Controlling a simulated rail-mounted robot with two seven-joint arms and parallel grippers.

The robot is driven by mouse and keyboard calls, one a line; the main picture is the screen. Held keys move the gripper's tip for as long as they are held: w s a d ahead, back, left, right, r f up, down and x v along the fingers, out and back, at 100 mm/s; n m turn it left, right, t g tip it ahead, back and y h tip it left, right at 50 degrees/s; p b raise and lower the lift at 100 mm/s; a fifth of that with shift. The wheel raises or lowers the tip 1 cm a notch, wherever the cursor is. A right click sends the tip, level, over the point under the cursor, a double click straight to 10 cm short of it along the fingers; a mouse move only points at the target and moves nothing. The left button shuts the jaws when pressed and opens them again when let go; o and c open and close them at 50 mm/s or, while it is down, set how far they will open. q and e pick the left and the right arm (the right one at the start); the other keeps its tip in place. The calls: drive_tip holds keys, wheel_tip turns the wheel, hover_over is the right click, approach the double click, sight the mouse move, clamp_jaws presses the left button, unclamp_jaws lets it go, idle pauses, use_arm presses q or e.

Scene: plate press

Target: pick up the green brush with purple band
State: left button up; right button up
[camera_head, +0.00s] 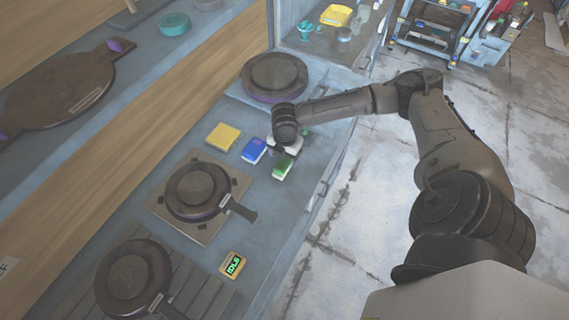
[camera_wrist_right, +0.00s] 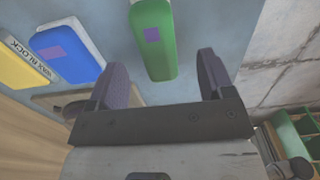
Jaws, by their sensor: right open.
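The green brush (camera_head: 283,166) lies on the blue-grey bench, its white side showing. In the right wrist view a green brush (camera_wrist_right: 155,45) with a small purple patch shows in front of my jaws, its lower end between the two fingers. My right gripper (camera_wrist_right: 162,62) is open and empty, with one finger on each side of that end; I cannot tell whether either touches it. In the head view my right wrist reaches over the bench just beyond the green brush and hides the fingertips. My left gripper is not in view.
A blue brush (camera_head: 254,150) and a yellow block (camera_head: 223,136) lie to the left. A white-and-green item (camera_head: 292,146) sits close by my wrist. Round dark plates (camera_head: 274,76) stand beyond, and a handled pan (camera_head: 197,191) nearer. A display (camera_head: 232,265) sits at the front.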

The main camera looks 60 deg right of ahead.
sight(285, 160)
drive_tip(key=shift+w+f+b, duration=0.1)
drive_tip(key=shift+f+b, duration=0.3)
drive_tip(key=shift+f, duration=2.4)
drive_tip(key=shift+d, duration=0.1)
drive_tip(key=shift+c, duration=0.3)
drive_tip(key=c, duration=1)
drive_tip(key=shift+r, duration=0.15)
